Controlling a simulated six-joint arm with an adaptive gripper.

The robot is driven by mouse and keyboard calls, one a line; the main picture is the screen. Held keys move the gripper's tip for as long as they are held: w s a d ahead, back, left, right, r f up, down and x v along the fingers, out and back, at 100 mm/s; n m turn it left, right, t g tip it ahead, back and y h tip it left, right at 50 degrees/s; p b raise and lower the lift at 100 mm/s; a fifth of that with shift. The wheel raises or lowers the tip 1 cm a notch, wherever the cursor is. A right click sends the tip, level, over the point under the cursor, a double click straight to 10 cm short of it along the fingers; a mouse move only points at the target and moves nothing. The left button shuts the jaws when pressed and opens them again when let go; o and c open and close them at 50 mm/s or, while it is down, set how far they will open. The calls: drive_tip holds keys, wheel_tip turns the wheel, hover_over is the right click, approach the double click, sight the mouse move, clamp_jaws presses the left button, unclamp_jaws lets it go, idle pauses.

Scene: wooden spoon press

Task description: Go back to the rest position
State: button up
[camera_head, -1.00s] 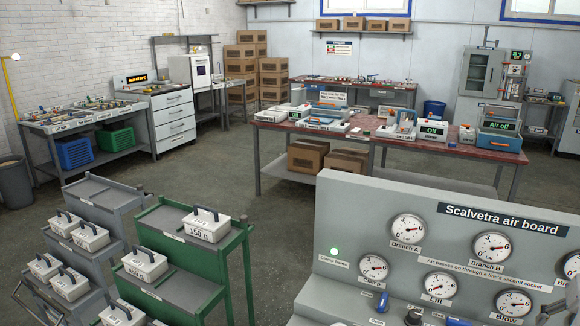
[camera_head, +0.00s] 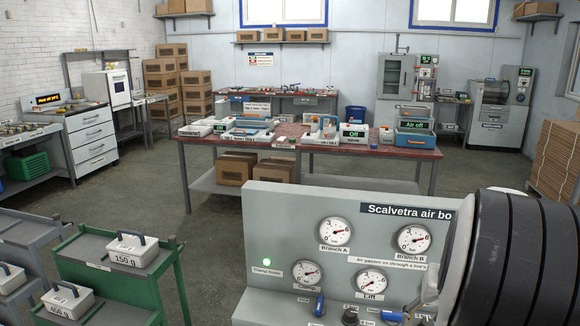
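A large black ribbed cylinder with a pale section, a link of my own arm, fills the lower right of the head view. My gripper's fingers do not show, so I cannot see whether it is open or shut or holds anything. The arm link hides the right part of the Scalvetra air board (camera_head: 285,215), a grey panel with several gauges, a lit green lamp (camera_head: 267,262) and blue and black handles along its lower edge.
A red-topped workbench (camera_head: 370,150) with devices reading "Off" and "Air off" stands behind the board. A green cart (camera_head: 165,272) with grey-white weights (camera_head: 132,249) is at the lower left. Stacked boxes (camera_head: 165,80) stand at the back. Open floor lies left of the bench.

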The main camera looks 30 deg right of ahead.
drive_tip(key=s+a+r+n+t, duration=0.1)
drive_tip(key=a+r+n, duration=0.3)
drive_tip(key=a, duration=1.5)
drive_tip(key=s+a+r+n+t+y, duration=0.1)
drive_tip(key=a+r+n, duration=0.4)
drive_tip(key=a, duration=1.4)
drive_tip(key=shift+s+a+r+n+t, duration=0.15)
drive_tip(key=shift+a+n+t, duration=0.1)
drive_tip(key=shift+n+t, duration=0.55)
